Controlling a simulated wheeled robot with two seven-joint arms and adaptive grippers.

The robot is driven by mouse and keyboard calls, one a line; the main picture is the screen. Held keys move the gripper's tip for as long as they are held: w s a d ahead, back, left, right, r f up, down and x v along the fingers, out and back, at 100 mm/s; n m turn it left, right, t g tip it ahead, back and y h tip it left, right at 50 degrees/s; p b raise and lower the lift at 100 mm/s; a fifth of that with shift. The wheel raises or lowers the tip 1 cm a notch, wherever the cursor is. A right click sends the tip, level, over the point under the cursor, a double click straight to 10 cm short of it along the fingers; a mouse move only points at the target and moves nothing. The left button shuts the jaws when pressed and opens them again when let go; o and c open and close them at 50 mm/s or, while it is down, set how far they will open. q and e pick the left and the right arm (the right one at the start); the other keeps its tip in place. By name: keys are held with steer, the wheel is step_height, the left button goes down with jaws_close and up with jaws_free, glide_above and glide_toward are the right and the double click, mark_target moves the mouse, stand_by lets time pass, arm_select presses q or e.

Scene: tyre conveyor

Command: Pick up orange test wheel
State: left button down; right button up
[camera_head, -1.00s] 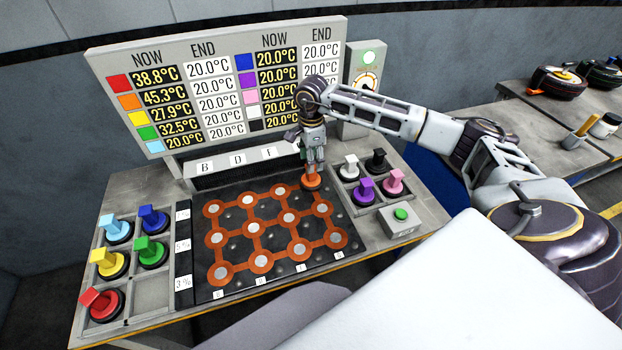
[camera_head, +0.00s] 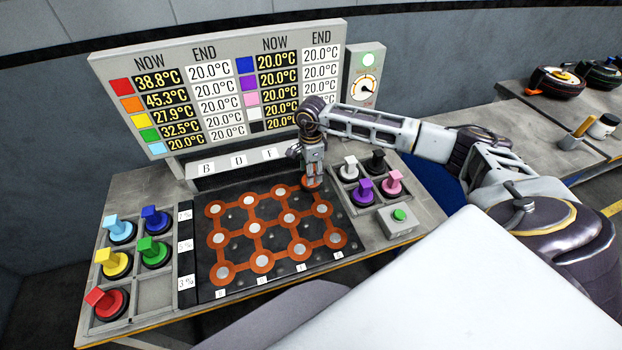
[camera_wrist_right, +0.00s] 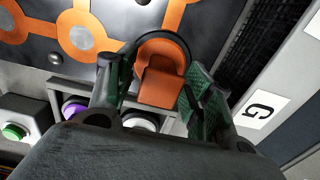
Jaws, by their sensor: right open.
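The orange test wheel (camera_head: 311,183) stands at the far right corner of the dark board (camera_head: 248,291) with orange linked rings. In the head view it is mostly hidden under my right gripper (camera_head: 314,176). In the right wrist view, the wheel's orange handle (camera_wrist_right: 160,85) shows between the two green-padded fingers of my right gripper (camera_wrist_right: 155,76). The fingers are open, one on each side of the handle, with a visible gap on each side. My left gripper is not in view.
A rack right of the board holds white, black, purple (camera_head: 364,190) and pink wheels, with a green button box (camera_head: 399,220) in front. A left rack holds several coloured wheels, including red (camera_head: 105,303). A temperature display (camera_head: 225,85) stands behind.

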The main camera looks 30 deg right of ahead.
steer(key=shift+f, duration=0.4)
jaws_close()
stand_by(0.4)
